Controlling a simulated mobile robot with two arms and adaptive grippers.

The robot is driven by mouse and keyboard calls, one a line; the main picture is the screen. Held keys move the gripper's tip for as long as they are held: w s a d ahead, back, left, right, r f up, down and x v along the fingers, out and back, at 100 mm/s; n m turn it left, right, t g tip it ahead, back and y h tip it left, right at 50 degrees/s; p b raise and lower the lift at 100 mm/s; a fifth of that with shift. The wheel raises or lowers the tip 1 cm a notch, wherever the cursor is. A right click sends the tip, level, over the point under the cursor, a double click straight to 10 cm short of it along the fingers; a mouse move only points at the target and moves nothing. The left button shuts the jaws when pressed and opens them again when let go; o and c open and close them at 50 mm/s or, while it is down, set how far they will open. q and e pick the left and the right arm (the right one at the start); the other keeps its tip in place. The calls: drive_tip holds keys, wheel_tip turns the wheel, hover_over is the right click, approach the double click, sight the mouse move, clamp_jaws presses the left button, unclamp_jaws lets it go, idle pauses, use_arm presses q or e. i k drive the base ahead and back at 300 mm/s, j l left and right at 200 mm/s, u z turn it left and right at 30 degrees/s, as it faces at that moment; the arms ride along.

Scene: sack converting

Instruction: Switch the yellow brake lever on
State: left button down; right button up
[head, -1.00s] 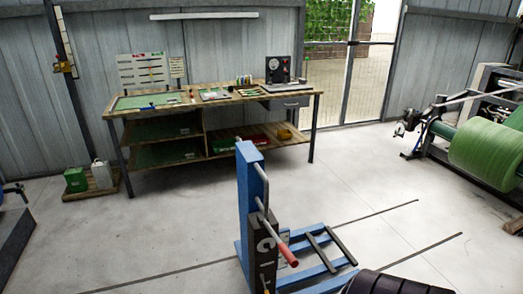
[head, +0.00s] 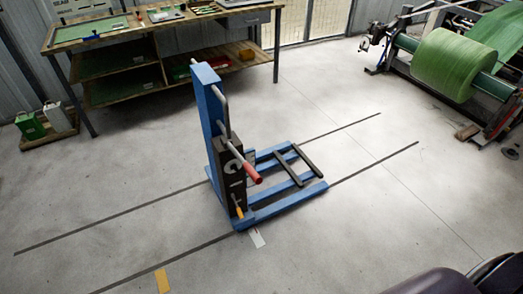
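The yellow brake lever (head: 239,211) is a small yellow-orange handle low on the dark box (head: 232,180) of a blue lift stand (head: 211,120). It points down, just above the blue base. Its exact setting is too small to tell. A longer grey lever with a red grip (head: 253,175) sticks out from the same box, above the yellow one. Neither of my grippers is in view, and nothing touches the levers.
A workbench (head: 60,42) stands behind at the left. A machine with a green roll (head: 446,62) stands at the back right. Floor around the stand is clear.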

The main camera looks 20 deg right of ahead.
sight(240, 211)
drive_tip(key=z, duration=0.55)
drive_tip(key=i+j+z, duration=0.2)
drive_tip(key=i+j, duration=0.55)
